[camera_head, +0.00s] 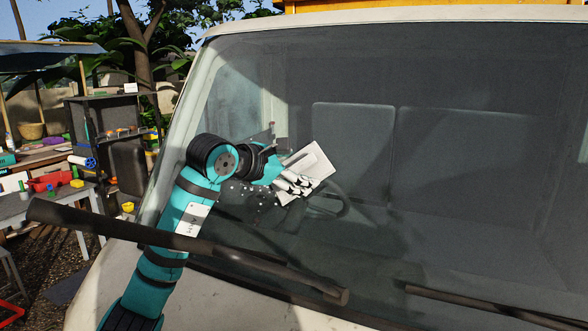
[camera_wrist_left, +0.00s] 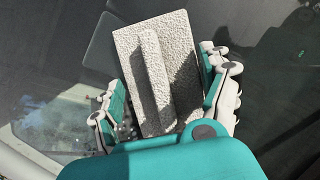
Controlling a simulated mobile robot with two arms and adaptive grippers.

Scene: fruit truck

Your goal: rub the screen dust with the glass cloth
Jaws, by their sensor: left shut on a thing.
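The glass cloth (camera_head: 319,160) is a flat, pale rectangular pad with a raised ridge along its middle. It also shows in the left wrist view (camera_wrist_left: 183,50). My left gripper (camera_head: 293,182) is shut on the cloth's ridge and holds it in front of the windscreen (camera_head: 460,150). I cannot tell whether the cloth touches the glass. The screen dust (camera_head: 262,198) shows as small dark and pale specks just below and left of the gripper, partly hidden by it. My right gripper is not in view.
Another wiper (camera_head: 490,305) lies at lower right. A table with tools (camera_head: 45,200) and a dark shelf (camera_head: 112,120) stand left of the truck. The right side of the glass is clear.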

